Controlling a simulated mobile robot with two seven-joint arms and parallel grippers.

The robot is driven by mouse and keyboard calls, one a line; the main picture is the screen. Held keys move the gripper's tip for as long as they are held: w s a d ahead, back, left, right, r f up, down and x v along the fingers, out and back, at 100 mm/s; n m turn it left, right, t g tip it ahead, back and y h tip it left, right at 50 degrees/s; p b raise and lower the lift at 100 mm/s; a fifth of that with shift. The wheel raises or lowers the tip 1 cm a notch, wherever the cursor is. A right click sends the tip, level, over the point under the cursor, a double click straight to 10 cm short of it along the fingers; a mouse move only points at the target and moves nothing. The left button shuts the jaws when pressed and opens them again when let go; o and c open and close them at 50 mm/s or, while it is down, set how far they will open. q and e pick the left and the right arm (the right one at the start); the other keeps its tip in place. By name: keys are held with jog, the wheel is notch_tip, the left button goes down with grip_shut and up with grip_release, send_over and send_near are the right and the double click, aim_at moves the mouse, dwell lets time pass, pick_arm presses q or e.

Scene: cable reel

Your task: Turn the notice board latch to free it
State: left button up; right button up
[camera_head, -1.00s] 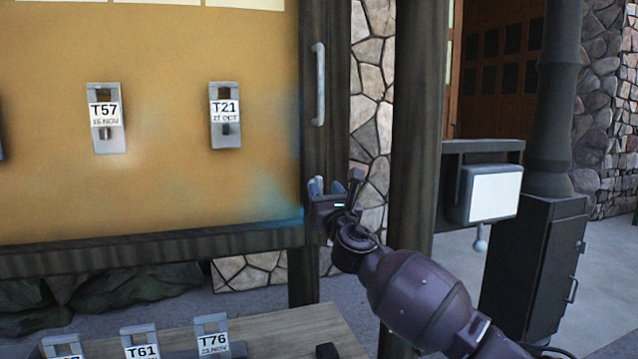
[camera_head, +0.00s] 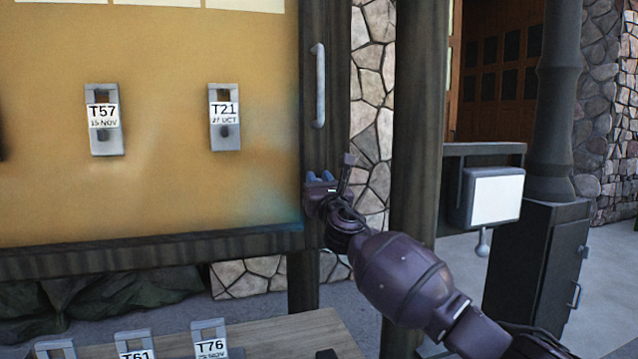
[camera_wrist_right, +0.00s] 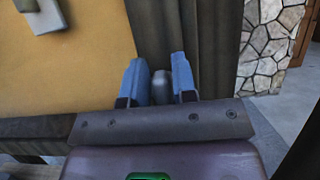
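The notice board (camera_head: 190,190) has a tan panel in a dark wooden frame. My right gripper (camera_head: 319,178) is at the lower part of its right-hand frame post, below the vertical grey handle (camera_head: 318,85). In the right wrist view, the blue fingers of my right gripper (camera_wrist_right: 160,82) stand close on both sides of a small grey piece, which looks like the latch (camera_wrist_right: 161,88). In the head view the latch is hidden by the gripper. My left gripper is not in view.
Tags T57 (camera_head: 104,118) and T21 (camera_head: 224,117) hang on the board. A wooden table (camera_head: 290,335) with more tags stands below. A dark post (camera_head: 417,120) stands close to my right arm, with a grey-white box (camera_head: 492,196) beyond it.

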jog(key=shift+f, duration=0.1)
grip_shut()
jog(key=shift+f, duration=0.1)
